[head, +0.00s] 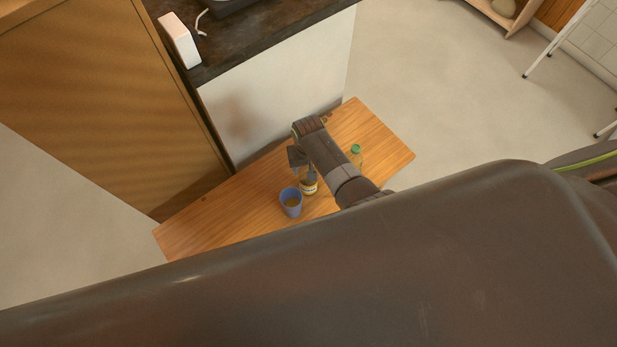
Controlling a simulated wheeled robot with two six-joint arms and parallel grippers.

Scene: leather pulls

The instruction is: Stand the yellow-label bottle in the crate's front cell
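A bottle with a pale yellowish label (309,187) stands on the wooden table, just behind the blue cup. Its top is hidden by my gripper and arm. One arm of mine reaches in from the lower right, so I take it as my right. Its dark gripper (299,158) is at the top of this bottle. The fingers are too small and dark to tell whether they are open or touch it. A second bottle with a green cap (356,149) stands right of the arm, partly hidden. No crate shows in this view. My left gripper is not in view.
A blue cup (291,202) with brownish contents stands close in front of the labelled bottle. The wooden table (215,220) is bare at its left end. A white cabinet with a dark countertop (270,32) rises behind it. My own body hides the table's near side.

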